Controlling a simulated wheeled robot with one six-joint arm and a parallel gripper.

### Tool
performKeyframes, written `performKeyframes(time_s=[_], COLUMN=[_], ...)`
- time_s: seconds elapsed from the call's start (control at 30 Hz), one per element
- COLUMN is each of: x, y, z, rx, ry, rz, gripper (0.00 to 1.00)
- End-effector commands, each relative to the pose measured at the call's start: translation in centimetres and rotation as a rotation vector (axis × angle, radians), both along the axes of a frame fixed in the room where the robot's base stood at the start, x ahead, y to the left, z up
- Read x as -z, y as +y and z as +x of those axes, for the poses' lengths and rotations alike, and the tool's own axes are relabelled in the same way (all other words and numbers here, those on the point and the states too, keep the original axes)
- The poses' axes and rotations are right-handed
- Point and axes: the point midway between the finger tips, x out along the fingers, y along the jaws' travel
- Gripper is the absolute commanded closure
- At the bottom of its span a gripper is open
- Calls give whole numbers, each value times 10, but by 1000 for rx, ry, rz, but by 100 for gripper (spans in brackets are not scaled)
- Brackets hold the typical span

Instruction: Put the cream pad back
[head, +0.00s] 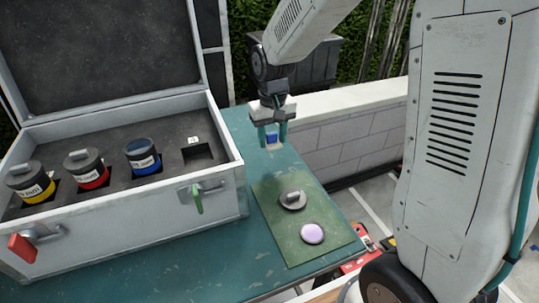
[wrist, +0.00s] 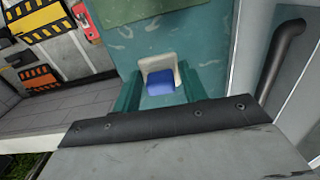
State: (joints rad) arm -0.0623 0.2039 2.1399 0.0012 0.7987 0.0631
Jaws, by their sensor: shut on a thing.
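My gripper (head: 273,140) is above the back end of the teal table (head: 240,122). In the wrist view its two teal fingers (wrist: 160,88) are shut on a small cream piece (wrist: 153,64) with a blue block-like part (wrist: 160,81), which I take to be the cream pad. In the head view mostly the blue part (head: 271,135) shows between the fingers. I cannot tell whether the piece touches the table. An open grey case (head: 120,245) stands at the left with a dark foam insert; its right-hand slot (head: 198,154) is empty.
The case holds yellow (head: 38,192), red (head: 94,179) and blue (head: 146,163) banded jars. A green mat (head: 275,213) on the table bears a dark-rimmed round lid (head: 292,200) and a lilac disc (head: 312,233). A low block wall (head: 350,135) runs behind the table.

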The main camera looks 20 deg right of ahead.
Motion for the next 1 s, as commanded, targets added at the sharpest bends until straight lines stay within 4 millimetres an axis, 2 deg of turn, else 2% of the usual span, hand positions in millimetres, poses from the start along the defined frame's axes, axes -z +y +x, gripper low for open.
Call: performKeyframes(time_s=[0.1, 0.33, 0.53, 0.9, 0.93, 1.0], x=[21, 39, 67, 71, 71, 71], y=[3, 3, 2, 1, 1, 1], z=[-1, 0, 0, 0, 0, 0], rx=[-4, -5, -3, -1, -1, -1], ry=[3, 1, 2, -1, -2, -2], rz=[0, 0, -1, 0, 0, 0], gripper=[79, 79, 79, 79, 52, 36])
